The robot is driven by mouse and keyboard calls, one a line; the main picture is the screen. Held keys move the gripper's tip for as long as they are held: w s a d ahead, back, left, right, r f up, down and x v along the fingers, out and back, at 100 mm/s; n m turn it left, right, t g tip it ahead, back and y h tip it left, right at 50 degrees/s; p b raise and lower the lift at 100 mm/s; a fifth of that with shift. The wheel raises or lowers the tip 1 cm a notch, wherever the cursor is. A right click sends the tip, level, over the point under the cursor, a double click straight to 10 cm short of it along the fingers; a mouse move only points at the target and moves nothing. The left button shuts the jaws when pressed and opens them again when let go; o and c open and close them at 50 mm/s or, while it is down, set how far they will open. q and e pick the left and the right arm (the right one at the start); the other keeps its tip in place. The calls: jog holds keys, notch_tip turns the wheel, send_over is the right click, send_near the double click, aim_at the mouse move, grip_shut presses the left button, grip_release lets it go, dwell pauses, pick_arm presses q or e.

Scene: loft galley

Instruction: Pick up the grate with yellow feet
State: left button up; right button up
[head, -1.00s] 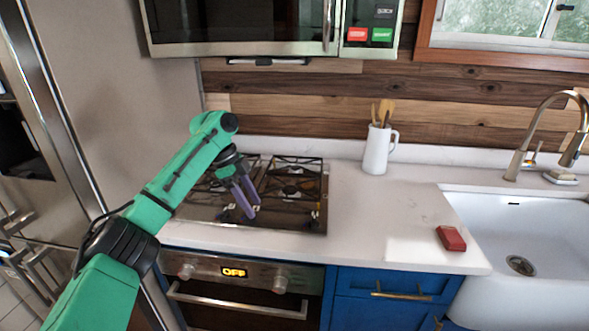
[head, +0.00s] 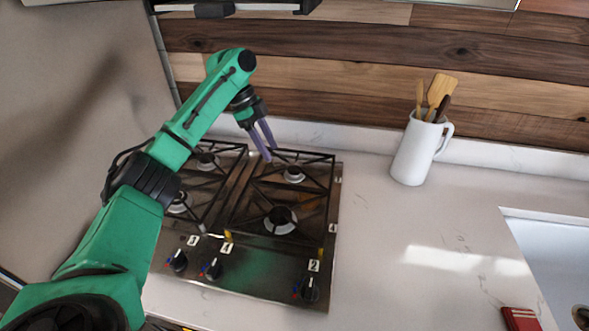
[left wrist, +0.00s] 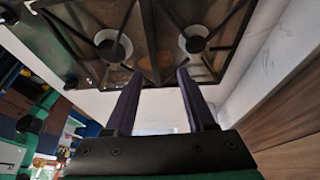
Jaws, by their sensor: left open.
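The grate with yellow feet (head: 288,187) is the black right-hand grate on the cooktop in the head view. Small yellow feet show at its front corners, near the knobs. It lies flat over two burners. My left gripper (head: 267,150) is at the back of this grate, around its rear left corner, with its purple fingers pointing down. The gripper is open and nothing shows between its fingers. In the left wrist view the two fingers (left wrist: 157,78) stand apart below black grate bars; I cannot tell whether they touch. My right gripper is not in view.
A second black grate (head: 196,190) lies to the left. Several knobs line the cooktop's front (head: 250,292). A white jug (head: 411,152) with wooden utensils stands right on the clear white counter. A red block (head: 521,319) and sink (head: 553,262) are further right.

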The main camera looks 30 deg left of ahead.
pick_arm(q)
jog(key=p, duration=0.3)
send_over(287, 185)
jog(key=s+a, duration=0.2)
notch_tip(287, 185, down, 5)
jog(key=x, duration=0.2)
jog(key=p+x, duration=0.1)
jog(key=x, duration=0.2)
jog(key=w+p+x, duration=0.1)
jog(key=x, duration=0.1)
jog(key=shift+w+a+f, duration=0.1)
jog(key=shift+a+f, duration=0.1)
jog(key=shift+f, duration=0.05)
jog(key=shift+d+f, duration=0.1)
jog(key=shift+f, duration=0.05)
jog(key=shift+c, duration=0.6)
jog(key=shift+f, duration=0.1)
grip_shut()
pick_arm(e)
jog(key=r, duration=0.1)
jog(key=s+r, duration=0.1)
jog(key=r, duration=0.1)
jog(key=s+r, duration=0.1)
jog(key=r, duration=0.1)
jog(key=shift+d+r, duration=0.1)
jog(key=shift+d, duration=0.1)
pick_arm(q)
jog(key=shift+w, duration=0.1)
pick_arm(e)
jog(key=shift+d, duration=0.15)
